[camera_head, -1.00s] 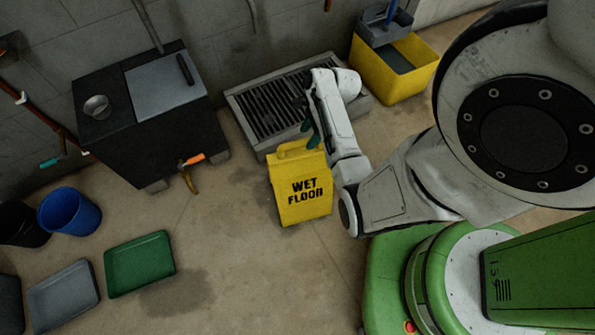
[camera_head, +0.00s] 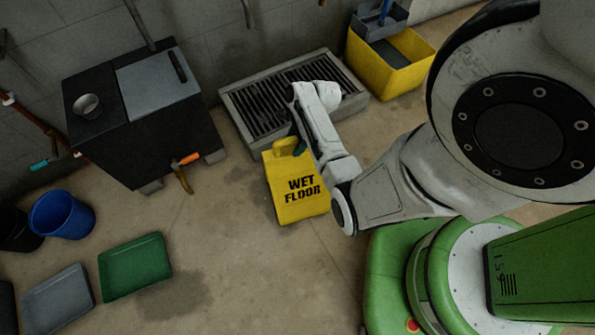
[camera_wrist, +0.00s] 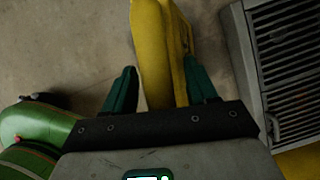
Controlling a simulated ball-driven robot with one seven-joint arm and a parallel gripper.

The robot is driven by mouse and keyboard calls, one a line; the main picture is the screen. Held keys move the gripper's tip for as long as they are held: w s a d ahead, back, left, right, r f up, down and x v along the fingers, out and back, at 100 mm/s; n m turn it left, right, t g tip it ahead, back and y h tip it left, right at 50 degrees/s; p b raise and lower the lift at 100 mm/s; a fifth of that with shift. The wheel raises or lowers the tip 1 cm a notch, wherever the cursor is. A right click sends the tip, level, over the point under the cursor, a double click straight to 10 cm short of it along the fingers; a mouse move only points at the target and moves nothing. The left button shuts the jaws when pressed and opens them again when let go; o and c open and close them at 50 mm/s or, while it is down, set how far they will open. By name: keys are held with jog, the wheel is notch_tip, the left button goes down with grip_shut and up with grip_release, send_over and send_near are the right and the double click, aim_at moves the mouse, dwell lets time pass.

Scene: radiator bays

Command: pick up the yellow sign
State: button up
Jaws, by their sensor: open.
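The yellow sign (camera_head: 297,186), marked "WET FLOOR", stands upright on the floor in front of the drain grate, with a handle at its top. My gripper (camera_head: 296,140) is at the sign's top, by the handle, partly hidden behind my forearm in the head view. In the wrist view my gripper (camera_wrist: 160,86) has its two green fingers apart, with the yellow sign (camera_wrist: 160,50) between them. The sign lies closer to the right finger, and a gap shows on the left. Whether the right finger touches it I cannot tell.
A floor grate (camera_head: 262,108) lies right behind the sign; it also shows in the wrist view (camera_wrist: 285,70). A yellow mop bucket (camera_head: 392,68) stands at the back right. A black box unit (camera_head: 140,115) stands left. A green tray (camera_head: 135,268) and blue bucket (camera_head: 62,213) are farther left.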

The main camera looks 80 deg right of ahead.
jog(key=shift+f, duration=0.25)
dwell(0.3)
jog(key=shift+c, duration=0.3)
grip_shut()
dwell(1.1)
